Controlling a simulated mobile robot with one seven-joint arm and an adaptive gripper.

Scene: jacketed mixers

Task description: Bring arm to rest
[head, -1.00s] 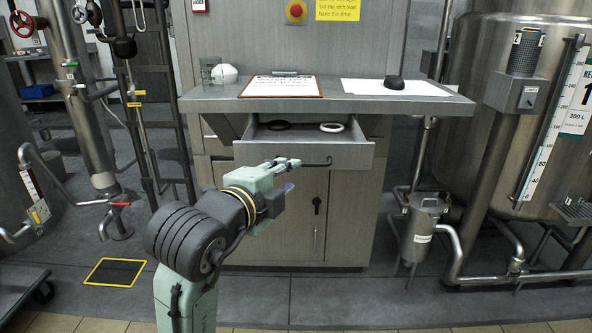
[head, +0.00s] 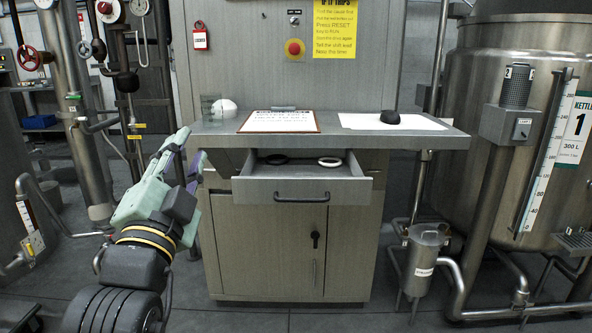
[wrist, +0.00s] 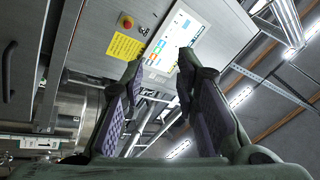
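My gripper (head: 190,148) is raised to the left of the cabinet in the head view, with its fingers pointing up. In the wrist view my gripper (wrist: 157,82) has its two purple-padded fingers spread wide, with nothing between them. My arm is bent at the lower left of the head view. The drawer (head: 295,187) of the cabinet (head: 265,240) stands open, with a dark ring (head: 276,159) and a white ring (head: 330,162) inside. The gripper is left of the drawer, apart from its handle (head: 302,197).
The worktop (head: 330,128) holds a clipboard (head: 279,121), a glass (head: 210,107), a white rounded object (head: 224,108) and a black object (head: 390,117) by white paper. Kettle 1 (head: 480,85) stands right, a small steel vessel (head: 424,250) before it. Pipes (head: 75,110) rise at left.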

